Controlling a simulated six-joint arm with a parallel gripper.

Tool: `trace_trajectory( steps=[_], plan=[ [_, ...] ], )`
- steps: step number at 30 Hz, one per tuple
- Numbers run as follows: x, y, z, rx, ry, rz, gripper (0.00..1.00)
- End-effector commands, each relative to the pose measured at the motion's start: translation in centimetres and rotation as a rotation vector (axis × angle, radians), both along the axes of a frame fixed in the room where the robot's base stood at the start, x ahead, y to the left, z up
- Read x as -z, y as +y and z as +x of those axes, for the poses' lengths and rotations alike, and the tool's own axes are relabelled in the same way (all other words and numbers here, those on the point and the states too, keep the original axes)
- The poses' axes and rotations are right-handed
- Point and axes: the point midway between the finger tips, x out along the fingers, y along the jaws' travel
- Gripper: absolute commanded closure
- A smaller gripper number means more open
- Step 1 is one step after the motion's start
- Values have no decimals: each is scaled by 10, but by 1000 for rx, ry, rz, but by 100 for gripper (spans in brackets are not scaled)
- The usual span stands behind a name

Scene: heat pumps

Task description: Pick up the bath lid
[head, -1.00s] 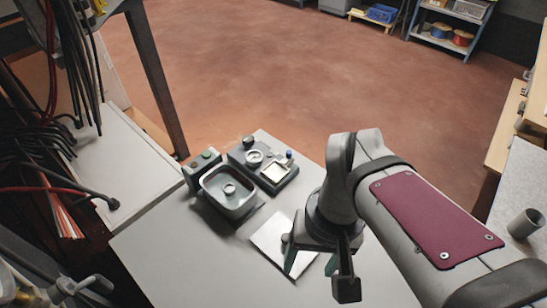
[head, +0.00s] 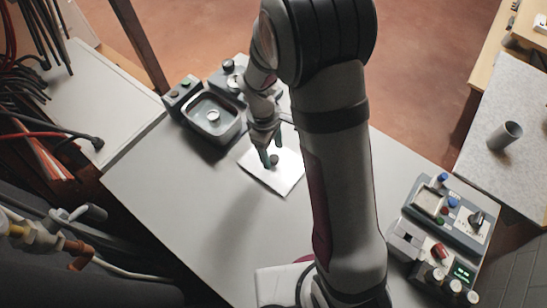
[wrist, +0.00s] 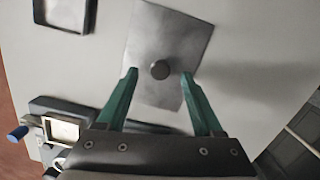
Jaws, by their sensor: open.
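The bath lid is a flat, pale metal plate (head: 287,177) with a dark round knob, lying on the grey table. In the wrist view the lid (wrist: 150,35) fills the upper middle, with its knob (wrist: 160,70) near the centre. My gripper (head: 272,154) is over the lid, pointing down. In the wrist view my gripper (wrist: 159,75) is open, with one green finger on each side of the knob. The fingers look apart from the knob, and nothing is held. I cannot tell their exact height. The open bath (head: 238,127) sits just left of the lid.
A control box with knobs (head: 465,238) is at the right. Cables and hoses crowd the left edge. The table in front of the lid is clear.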

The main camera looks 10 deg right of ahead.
Motion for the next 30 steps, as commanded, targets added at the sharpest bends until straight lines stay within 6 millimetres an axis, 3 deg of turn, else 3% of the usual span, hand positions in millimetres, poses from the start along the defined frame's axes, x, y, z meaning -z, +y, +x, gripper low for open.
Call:
trace_trajectory(
  steps=[4,11,22,30],
  plan=[
    [21,-2,-2,0,2,0,32],
    [23,-2,-2,0,0,0,34],
    [22,-2,-2,1,0,0,100],
    [22,-2,-2,1,-1,1,100]
  ],
)
